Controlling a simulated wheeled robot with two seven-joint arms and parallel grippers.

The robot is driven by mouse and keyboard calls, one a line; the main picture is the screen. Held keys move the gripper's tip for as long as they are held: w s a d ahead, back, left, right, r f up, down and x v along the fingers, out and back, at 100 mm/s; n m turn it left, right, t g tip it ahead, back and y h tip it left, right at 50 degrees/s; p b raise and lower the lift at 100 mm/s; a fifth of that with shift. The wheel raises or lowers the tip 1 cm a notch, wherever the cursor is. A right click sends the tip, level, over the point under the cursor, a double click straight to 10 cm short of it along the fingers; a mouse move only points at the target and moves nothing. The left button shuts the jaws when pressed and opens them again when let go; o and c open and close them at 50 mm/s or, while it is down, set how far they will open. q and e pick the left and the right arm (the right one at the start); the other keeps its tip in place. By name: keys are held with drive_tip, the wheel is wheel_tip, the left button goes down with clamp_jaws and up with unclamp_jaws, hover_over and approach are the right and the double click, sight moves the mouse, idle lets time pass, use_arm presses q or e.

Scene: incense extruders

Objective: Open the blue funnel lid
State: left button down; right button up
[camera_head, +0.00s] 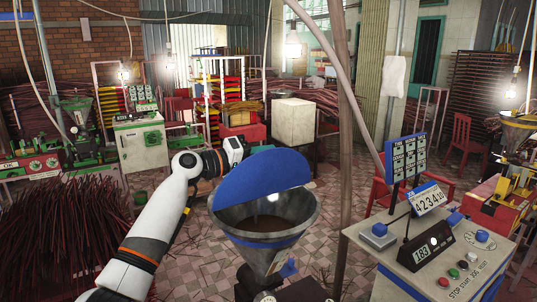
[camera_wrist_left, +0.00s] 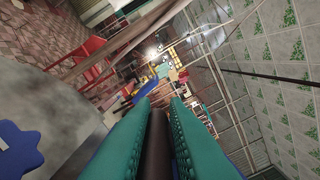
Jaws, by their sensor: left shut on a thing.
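The metal funnel (camera_head: 290,212) stands at the centre of the head view with brown material (camera_head: 262,224) inside. Its blue lid (camera_head: 258,180) is tilted up at the far left side, so the funnel's mouth shows. My left gripper is behind the lid in the head view, its fingers hidden there. In the left wrist view, the teal fingers of my left gripper (camera_wrist_left: 159,108) are closed around a dark brown bar (camera_wrist_left: 157,145), which looks like the lid's handle. My right gripper is not in view.
A control console (camera_head: 430,255) with buttons and displays stands right of the funnel. A pile of dark red sticks (camera_head: 60,235) lies at left. Tiled floor (camera_head: 195,265) is open between the pile and funnel.

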use_arm(q)
drive_tip(key=shift+w+a+f+n, duration=0.35)
drive_tip(key=shift+w+n, duration=0.2)
drive_tip(key=shift+n, duration=0.15)
drive_tip(key=shift+f, duration=0.1)
drive_tip(key=c, duration=1.5)
unclamp_jaws()
drive_tip(key=shift+w+a, duration=0.1)
drive_tip(key=shift+w, duration=0.1)
drive_tip(key=shift+s+a, duration=0.4)
drive_tip(key=b+v, duration=0.4)
drive_tip(key=v, duration=0.7)
drive_tip(key=shift+w, duration=0.1)
